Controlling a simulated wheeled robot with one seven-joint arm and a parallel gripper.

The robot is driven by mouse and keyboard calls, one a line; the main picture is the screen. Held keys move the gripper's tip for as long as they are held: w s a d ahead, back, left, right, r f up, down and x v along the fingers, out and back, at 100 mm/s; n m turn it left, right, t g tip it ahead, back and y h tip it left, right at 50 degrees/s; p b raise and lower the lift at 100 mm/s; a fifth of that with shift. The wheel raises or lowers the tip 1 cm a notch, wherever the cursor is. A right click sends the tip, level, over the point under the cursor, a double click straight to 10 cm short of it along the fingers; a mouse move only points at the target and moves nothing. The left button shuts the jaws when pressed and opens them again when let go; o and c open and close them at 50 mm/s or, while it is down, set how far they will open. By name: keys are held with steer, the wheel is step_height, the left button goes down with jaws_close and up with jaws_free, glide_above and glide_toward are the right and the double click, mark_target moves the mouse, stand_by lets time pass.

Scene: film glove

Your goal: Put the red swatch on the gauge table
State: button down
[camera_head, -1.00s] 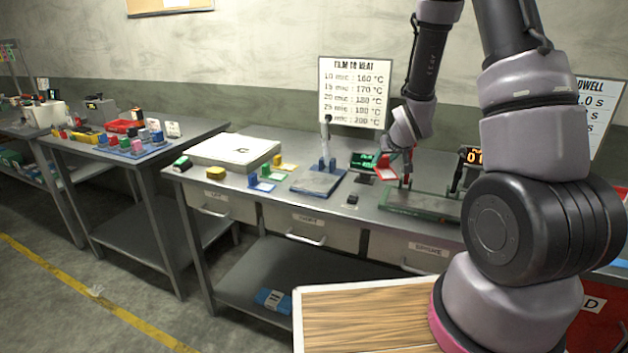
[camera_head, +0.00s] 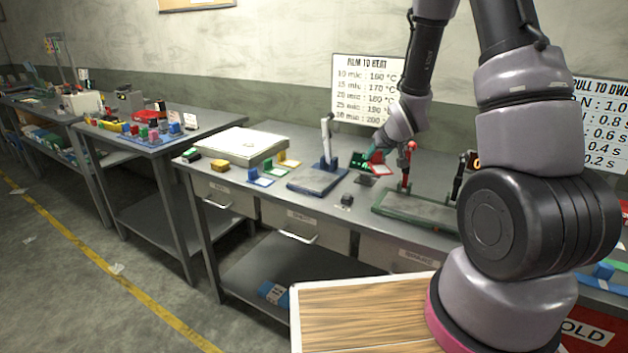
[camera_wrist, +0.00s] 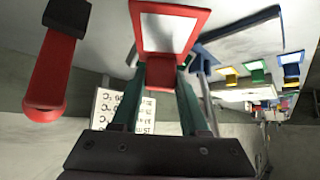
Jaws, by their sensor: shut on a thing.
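My gripper (camera_head: 374,157) is shut on the red swatch (camera_head: 380,169), a red frame around a pale film. In the wrist view the swatch (camera_wrist: 170,32) stands out beyond the fingertips, held by its red tab. In the head view it appears above the bench, beside a small dark plate (camera_head: 366,180) with a green-lit readout (camera_head: 360,160) behind it. These look like the gauge table, partly hidden by my gripper and the swatch. I cannot tell whether the swatch touches the plate.
A green device (camera_head: 425,207) with a red-topped lever (camera_head: 406,165) stands close on the right. A blue-based press (camera_head: 320,178) is on the left, near blue (camera_head: 262,177) and yellow (camera_head: 288,163) swatches. A small dark block (camera_head: 346,201) lies in front.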

steer(key=shift+w+a+r+n+y, duration=0.15)
steer(key=shift+w+a+n+y, duration=0.2)
steer(key=shift+a, duration=0.25)
steer(key=shift+w+a+r+n+y, duration=0.15)
steer(key=shift+w+a+n+y, duration=0.1)
steer(key=shift+a+n, duration=0.25)
steer(key=a+r+n+g+y, duration=0.1)
steer(key=a+n+g+y, duration=0.2)
steer(key=a+n+y, duration=0.2)
steer(key=shift+s+a+r+n+g, duration=0.35)
steer(key=shift+a+n, duration=0.25)
steer(key=shift+n, duration=0.95)
